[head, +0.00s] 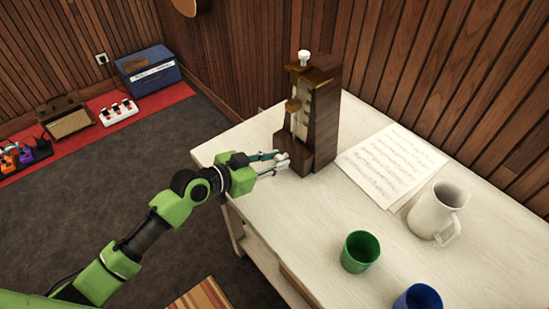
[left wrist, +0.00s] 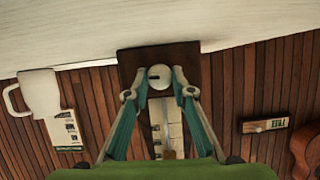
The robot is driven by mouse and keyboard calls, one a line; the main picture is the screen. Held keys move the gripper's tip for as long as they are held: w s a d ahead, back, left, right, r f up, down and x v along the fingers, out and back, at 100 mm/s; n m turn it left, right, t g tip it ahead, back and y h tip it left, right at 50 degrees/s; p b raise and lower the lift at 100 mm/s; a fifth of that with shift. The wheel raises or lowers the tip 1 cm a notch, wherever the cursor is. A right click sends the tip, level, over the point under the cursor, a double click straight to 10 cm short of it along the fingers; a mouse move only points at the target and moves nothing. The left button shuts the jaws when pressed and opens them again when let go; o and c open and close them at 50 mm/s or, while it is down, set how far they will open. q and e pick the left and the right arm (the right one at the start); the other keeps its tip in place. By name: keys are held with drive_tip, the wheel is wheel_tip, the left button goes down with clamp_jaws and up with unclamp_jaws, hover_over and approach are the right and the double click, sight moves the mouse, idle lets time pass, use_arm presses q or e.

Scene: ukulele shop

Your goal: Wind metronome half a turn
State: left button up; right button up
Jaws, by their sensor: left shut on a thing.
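The metronome (head: 322,122) is a tall dark wooden case with a white top knob (head: 304,58) and a pendulum with a brass-coloured weight (head: 293,105). It stands upright on the white table near the back edge. My left gripper (head: 279,161) reaches its lower front from the left. In the left wrist view, the fingers (left wrist: 158,82) are shut on a pale round winding key (left wrist: 160,77), with one finger on each side. The dark case (left wrist: 190,58) lies behind the key. The fingers partly hide the key in the head view. My right gripper is not in view.
Sheet music (head: 390,165) lies right of the metronome. A white pitcher (head: 437,212), a green cup (head: 359,252) and a blue cup (head: 418,298) stand farther right and nearer. The table (head: 300,220) is bare in front of the metronome. Wood-panelled walls stand behind.

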use_arm(q)
drive_tip(key=shift+m+t+y+p, duration=0.4)
drive_tip(key=shift+m+p, duration=0.15)
drive_tip(key=shift+m, duration=0.25)
drive_tip(key=o, duration=1.1)
drive_tip(key=shift+s, duration=0.15)
drive_tip(key=v, duration=1.2)
drive_tip(key=shift+d, duration=0.1)
